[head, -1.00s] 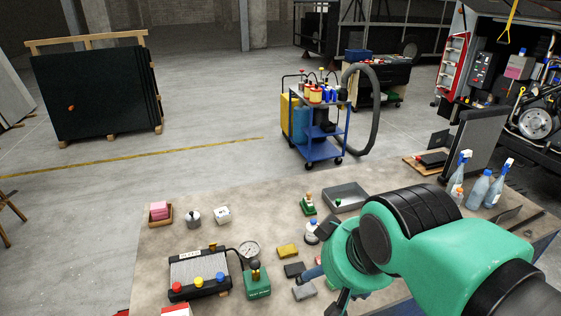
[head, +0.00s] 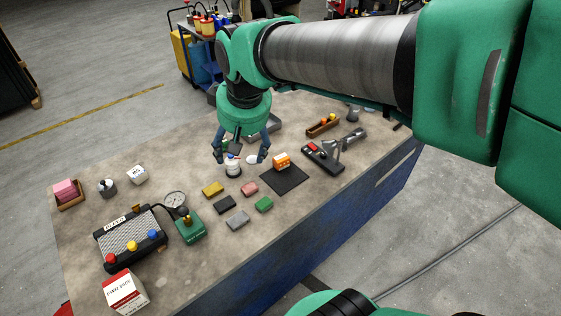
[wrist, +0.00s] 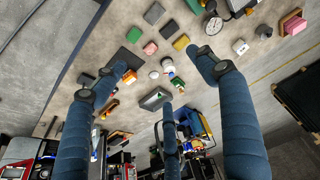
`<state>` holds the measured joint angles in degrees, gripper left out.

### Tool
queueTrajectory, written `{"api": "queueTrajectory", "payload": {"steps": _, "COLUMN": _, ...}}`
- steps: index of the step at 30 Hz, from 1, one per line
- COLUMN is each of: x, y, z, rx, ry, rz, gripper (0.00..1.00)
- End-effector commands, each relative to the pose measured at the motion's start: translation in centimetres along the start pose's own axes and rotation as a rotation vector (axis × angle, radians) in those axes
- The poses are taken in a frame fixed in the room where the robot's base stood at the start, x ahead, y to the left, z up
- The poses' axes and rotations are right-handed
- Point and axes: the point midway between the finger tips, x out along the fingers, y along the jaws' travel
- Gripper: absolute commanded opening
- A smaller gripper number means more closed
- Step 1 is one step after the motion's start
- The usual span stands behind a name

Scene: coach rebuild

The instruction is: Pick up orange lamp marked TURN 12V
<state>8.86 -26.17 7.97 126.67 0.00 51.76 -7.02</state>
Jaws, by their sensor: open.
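An orange block-shaped lamp (head: 282,161) sits on a black mat (head: 285,181) on the workbench. Its marking is too small to read. In the wrist view, an orange piece (wrist: 129,76) that appears to be this lamp shows beside the left finger, partly hidden by it. My gripper (head: 238,157) is open and empty, with its fingers spread and pointing down. In the head view it is left of the lamp, over a white-capped jar (head: 233,167), and apart from the lamp. The wrist view shows the gripper's three blue fingers (wrist: 162,75) spread wide.
Yellow (head: 213,189), pink (head: 250,189), green (head: 264,204), black and grey blocks lie near the mat. A grey tray (head: 265,131) is behind my gripper. A black stand with a metal part (head: 325,156) and a wooden tray (head: 323,128) stand right of the mat.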

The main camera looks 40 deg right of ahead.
Motion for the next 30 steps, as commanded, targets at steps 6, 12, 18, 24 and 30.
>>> {"api": "queueTrajectory", "payload": {"steps": 6, "x": 3.5, "y": 3.9, "z": -4.5, "rx": 0.013, "ry": -0.069, "rz": 0.011, "gripper": 0.72}}
{"api": "queueTrajectory", "payload": {"steps": 12, "x": 7.4, "y": 7.9, "z": -7.8, "rx": 0.024, "ry": -0.127, "rz": 0.014, "gripper": 0.72}}
{"api": "queueTrajectory", "payload": {"steps": 18, "x": 12.0, "y": 12.3, "z": -10.2, "rx": 0.035, "ry": -0.185, "rz": 0.012, "gripper": 0.72}}
{"api": "queueTrajectory", "payload": {"steps": 24, "x": 17.2, "y": 17.0, "z": -11.6, "rx": 0.049, "ry": -0.24, "rz": 0.004, "gripper": 0.72}}
{"api": "queueTrajectory", "payload": {"steps": 30, "x": 22.8, "y": 21.8, "z": -11.9, "rx": 0.062, "ry": -0.294, "rz": -0.01, "gripper": 0.72}}
